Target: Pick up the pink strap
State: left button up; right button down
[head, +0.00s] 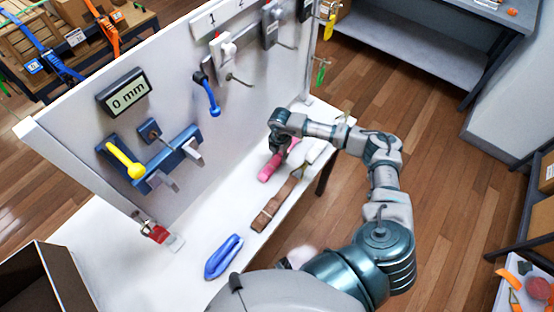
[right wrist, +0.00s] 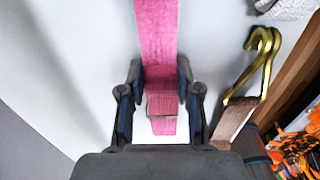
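The pink strap (head: 270,168) lies on the white bench beside the upright panel, partly hidden by my right gripper in the head view. In the right wrist view the pink strap (right wrist: 157,40) runs down from the top edge, with a folded end and a thin metal buckle. My right gripper (head: 279,150) is over the strap. In the right wrist view its two fingers (right wrist: 160,85) stand apart, one on each side of the strap, close to its edges. Whether they touch it I cannot tell. My left gripper is not in view.
A brown strap (head: 272,205) with a brass hook (right wrist: 262,55) lies beside the pink strap. A blue strap (head: 223,256) and a red-and-clear item (head: 160,235) are nearer.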

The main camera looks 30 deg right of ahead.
jog(key=shift+d+f, duration=0.1)
jog(key=shift+d, duration=0.2)
jog(key=shift+d+r, duration=0.1)
jog(key=shift+r, duration=0.35)
jog(key=r, duration=0.8)
jog(key=shift+a, duration=0.25)
jog(key=shift+r, duration=0.4)
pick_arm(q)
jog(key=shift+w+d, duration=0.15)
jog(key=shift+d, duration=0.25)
pick_arm(e)
jog(key=shift+d+r, duration=0.1)
jog(key=shift+r, duration=0.05)
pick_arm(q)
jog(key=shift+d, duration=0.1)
